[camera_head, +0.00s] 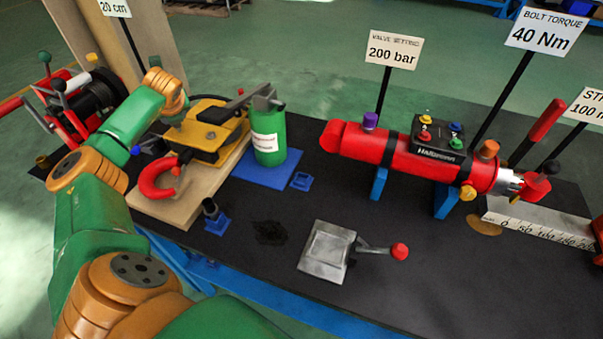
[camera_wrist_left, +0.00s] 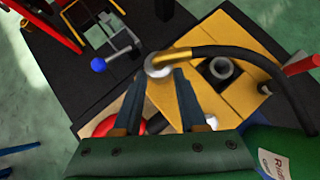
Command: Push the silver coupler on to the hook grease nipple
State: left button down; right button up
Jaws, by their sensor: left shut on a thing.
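In the left wrist view my left gripper (camera_wrist_left: 160,76) is shut on the silver coupler (camera_wrist_left: 158,66), which sits at its fingertips. A brass fitting (camera_wrist_left: 176,54) and a black hose (camera_wrist_left: 245,55) run from it to the right. The coupler is over the yellow hook block (camera_wrist_left: 215,100), which also shows in the head view (camera_head: 205,130). The red hook (camera_head: 157,180) lies at the near end of the block. I cannot make out the grease nipple, nor whether the coupler touches it. My right gripper is in neither view.
A green canister (camera_head: 268,142) stands on a blue base (camera_head: 265,170) right of the block. A red cylinder (camera_head: 400,158) on blue stands lies further right. A grey plate with a red-knobbed lever (camera_head: 325,247) is at the front. A hose reel (camera_head: 92,95) stands behind left.

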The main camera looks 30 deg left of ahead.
pick_arm(q)
jog(key=shift+f+b, duration=0.4)
jog(key=shift+f, duration=0.1)
jog(key=shift+c, duration=1.9)
grip_release()
jog(key=shift+r, duration=0.1)
jog(key=shift+b+v, duration=0.5)
jog(key=shift+v, duration=2)
